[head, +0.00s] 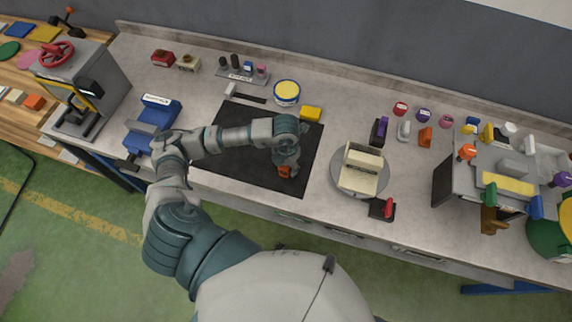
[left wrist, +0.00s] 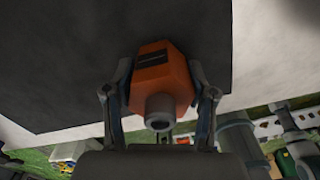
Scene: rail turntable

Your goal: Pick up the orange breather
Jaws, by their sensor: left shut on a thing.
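The orange breather (left wrist: 163,78) is an orange block with a grey round spout and a dark label strip. It sits between the two fingers of my left gripper (left wrist: 162,98) in the left wrist view, and the gripper is shut on it. In the head view the left gripper (head: 286,168) is over the right part of the black mat (head: 225,163), and a bit of the orange breather (head: 284,171) shows below it. I cannot tell whether the breather touches the mat. My right gripper is not in view.
A cream block stands on a round turntable (head: 342,186) right of the mat. A blue vise (head: 152,122) is to the left. A yellow-topped tin (head: 287,93) and a yellow block (head: 311,113) stand behind. Another orange piece (head: 425,136) is farther right among several small parts.

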